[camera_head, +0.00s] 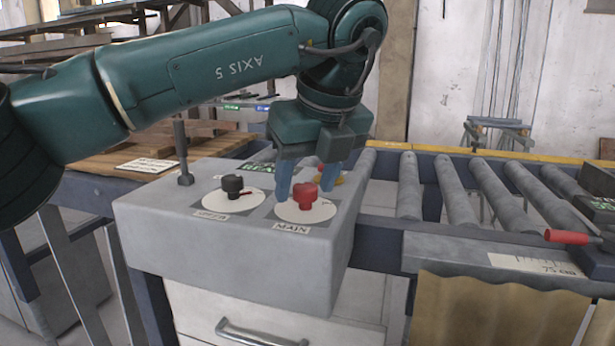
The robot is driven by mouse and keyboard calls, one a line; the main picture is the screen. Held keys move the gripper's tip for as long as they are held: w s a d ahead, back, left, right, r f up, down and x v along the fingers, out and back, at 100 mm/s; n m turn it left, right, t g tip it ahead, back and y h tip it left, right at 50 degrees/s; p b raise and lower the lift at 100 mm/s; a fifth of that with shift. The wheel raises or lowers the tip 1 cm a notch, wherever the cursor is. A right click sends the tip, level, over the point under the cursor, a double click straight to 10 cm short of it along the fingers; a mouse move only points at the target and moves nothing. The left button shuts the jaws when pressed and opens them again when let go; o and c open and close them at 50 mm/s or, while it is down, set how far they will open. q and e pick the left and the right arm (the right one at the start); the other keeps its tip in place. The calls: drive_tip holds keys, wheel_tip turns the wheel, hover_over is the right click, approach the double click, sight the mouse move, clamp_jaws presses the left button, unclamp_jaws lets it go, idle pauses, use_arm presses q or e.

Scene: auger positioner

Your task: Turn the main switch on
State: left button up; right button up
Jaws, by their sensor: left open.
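The main switch (304,196) is a red rotary knob on a round white dial, with a label reading MAIN (291,227) in front of it. It stands on the top of a grey control box (235,260). My left gripper (304,182) is open and points down at the red knob. One blue finger is left of the knob and the other is behind it to the right. I cannot tell whether the fingers touch the knob. My right gripper is not in view.
A black rotary knob (232,187) on its own dial stands left of the red one. A grey upright lever (183,155) rises at the box's back left.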

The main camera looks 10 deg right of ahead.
use_arm(q)
drive_tip(key=p+v, duration=0.2)
drive_tip(key=v, duration=1.1)
drive_tip(key=shift+r+p, duration=0.2)
drive_tip(key=shift+p, duration=0.2)
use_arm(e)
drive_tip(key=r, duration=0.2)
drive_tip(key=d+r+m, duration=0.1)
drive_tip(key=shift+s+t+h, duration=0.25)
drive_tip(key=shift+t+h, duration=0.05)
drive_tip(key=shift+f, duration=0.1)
